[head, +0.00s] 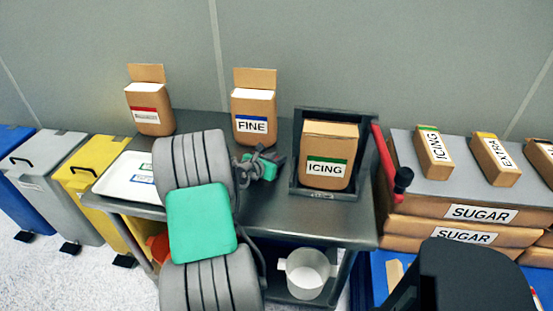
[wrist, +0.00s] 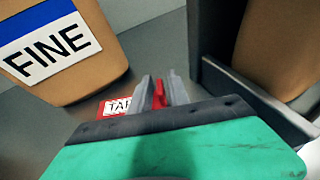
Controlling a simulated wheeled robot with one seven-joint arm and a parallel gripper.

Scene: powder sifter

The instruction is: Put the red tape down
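A small red piece, which I take to be the red tape (wrist: 159,95), sits between the two grey fingertips of my gripper (wrist: 161,91). The fingers look closed on it. In the head view my gripper (head: 267,165) is over the metal table, between the FINE bag and the ICING bag; the tape cannot be made out there. In the wrist view a white and red label reading "TAP" (wrist: 118,106) lies on the table just left of the fingertips, partly hidden by my gripper.
The FINE bag (head: 253,112) stands behind my gripper. The ICING bag (head: 328,158) stands in a dark frame (head: 298,178) to its right. A red-labelled bag (head: 148,108) and white tray (head: 112,184) are left. A lever with a red arm (head: 383,150) is at the table's right edge.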

